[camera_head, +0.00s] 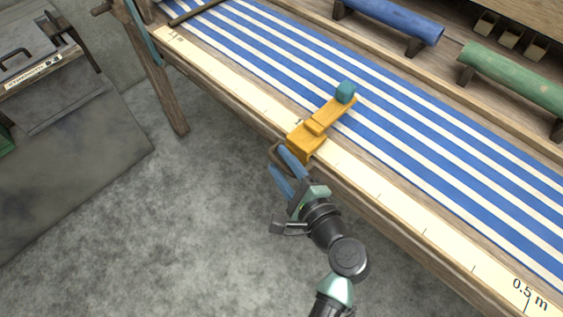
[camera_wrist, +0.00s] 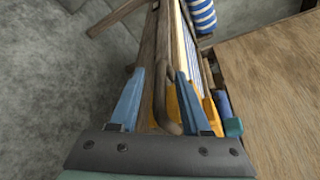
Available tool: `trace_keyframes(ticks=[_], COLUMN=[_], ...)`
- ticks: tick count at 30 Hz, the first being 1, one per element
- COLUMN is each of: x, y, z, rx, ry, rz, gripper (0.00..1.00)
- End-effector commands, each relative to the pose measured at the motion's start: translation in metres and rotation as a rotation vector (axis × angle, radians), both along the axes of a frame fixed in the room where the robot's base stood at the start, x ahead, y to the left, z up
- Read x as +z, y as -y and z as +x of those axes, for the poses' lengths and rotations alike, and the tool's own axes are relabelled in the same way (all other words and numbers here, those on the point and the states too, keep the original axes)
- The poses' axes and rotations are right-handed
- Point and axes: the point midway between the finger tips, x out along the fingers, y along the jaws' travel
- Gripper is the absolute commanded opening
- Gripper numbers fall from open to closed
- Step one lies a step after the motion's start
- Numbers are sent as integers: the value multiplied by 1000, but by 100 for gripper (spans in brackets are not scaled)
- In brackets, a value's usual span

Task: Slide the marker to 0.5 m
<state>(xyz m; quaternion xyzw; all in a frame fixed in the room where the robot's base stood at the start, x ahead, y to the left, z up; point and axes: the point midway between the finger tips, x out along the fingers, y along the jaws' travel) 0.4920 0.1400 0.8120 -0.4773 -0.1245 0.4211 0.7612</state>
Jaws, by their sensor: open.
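The marker (camera_head: 307,141) is an orange slider with a teal knob at its far end. It sits across the pale scale strip (camera_head: 395,200) on the loom's front beam, well to the left of the "0.5 m" label (camera_head: 528,292). A brown loop handle (camera_head: 274,154) sticks out from its front. My gripper (camera_head: 276,160) is open at this handle. The marker's orange body (camera_wrist: 187,108) shows partly behind the right finger.
Blue and white striped cloth (camera_head: 420,130) stretches behind the scale. A blue roll (camera_head: 395,18) and a green roll (camera_head: 515,78) lie beyond it. The strip right of the marker looks clear.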

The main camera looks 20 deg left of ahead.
Motion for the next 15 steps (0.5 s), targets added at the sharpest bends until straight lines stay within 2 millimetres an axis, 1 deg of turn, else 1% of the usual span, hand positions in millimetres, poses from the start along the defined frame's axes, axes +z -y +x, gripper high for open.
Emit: trace_keyframes(ticks=[9,11,15], x=[-1,-1,-1], y=[-2,-2,-2], z=[2,2,2], rx=[1,0,0], ry=[-1,0,0], rz=[-1,0,0], gripper=[47,36,11])
